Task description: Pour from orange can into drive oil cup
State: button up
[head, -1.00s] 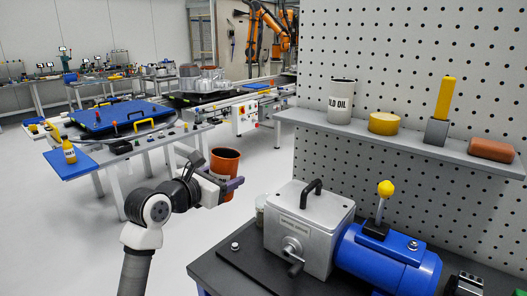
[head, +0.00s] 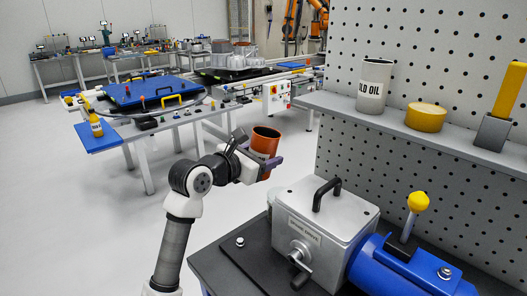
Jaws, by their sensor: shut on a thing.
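The orange can (head: 264,142) is held in the air, roughly upright, left of the metal drive box and beyond the bench's left edge. The drive is a grey metal box (head: 326,222) with a black handle, a front crank and a blue motor (head: 405,266). A pale, small clear vessel (head: 271,197) shows behind the box's left side, mostly hidden; I cannot tell whether it is the drive oil cup.
A shelf (head: 440,133) on the pegboard bears a white OLD OIL can (head: 374,84), a yellow round tin (head: 426,117) and a grey block with a yellow stick. A yellow-knobbed lever (head: 417,202) rises by the motor. Open floor lies left of the bench.

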notch_tip(320, 180, down, 2)
jog(key=shift+f+b, duration=0.1)
jog(key=shift+b, duration=0.3)
jog(key=shift+a+r+p, duration=0.1)
jog(key=shift+r+p, duration=0.45)
jog(key=shift+p, duration=0.15)
jog(key=a+r+m+g+y+p, duration=0.1)
jog(key=y+p, duration=0.1)
jog(key=p, duration=0.2)
jog(key=shift+s+m, duration=0.1)
jog(key=shift+m, duration=0.2)
notch_tip(320, 180, down, 7)
jog(key=m+g+y+b, duration=0.1)
jog(key=b, duration=0.8)
jog(key=shift+s+a+g+y, duration=0.2)
jog(key=shift+a+g+y, duration=0.1)
jog(key=shift+a+y, duration=0.15)
jog(key=shift+f, duration=0.1)
jog(key=shift+a+r+m+g+y+b, duration=0.25)
jog(key=shift+m+g+y+b, duration=0.25)
jog(key=shift+y+b, duration=0.4)
